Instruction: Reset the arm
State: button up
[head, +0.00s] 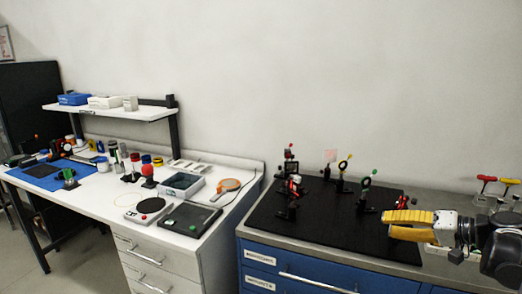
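My gripper (408,225) reaches in from the right in the head view. It has yellow fingers and a white body, and it points left. It is above the right part of the black breadboard (330,232) on the blue cabinet. The fingers lie one over the other from this side, so the gap between them cannot be made out. I see nothing clearly held in it.
Several optics mounts (342,178) stand on the breadboard left of my gripper. Red and yellow T-handled tools (487,180) stand at the far right.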

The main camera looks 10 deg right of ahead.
jog(key=s+a+f+n+g+h, duration=0.1)
jog(key=s+a+g+h, duration=0.15)
jog(key=a, duration=0.75)
jog(key=s+a+g+h, duration=0.1)
jog(key=s+a+g, duration=0.15)
jog(key=a, duration=0.75)
jog(key=s+a+f+n+h, duration=0.1)
jog(key=s+a+n+h, duration=0.1)
jog(key=s, duration=0.4)
jog(key=s+a+f+n+t+h, duration=0.1)
jog(key=s+a+f+n+h, duration=0.1)
jog(key=s, duration=0.4)
jog(key=shift+a+h, duration=0.45)
jog(key=shift+a, duration=0.8)
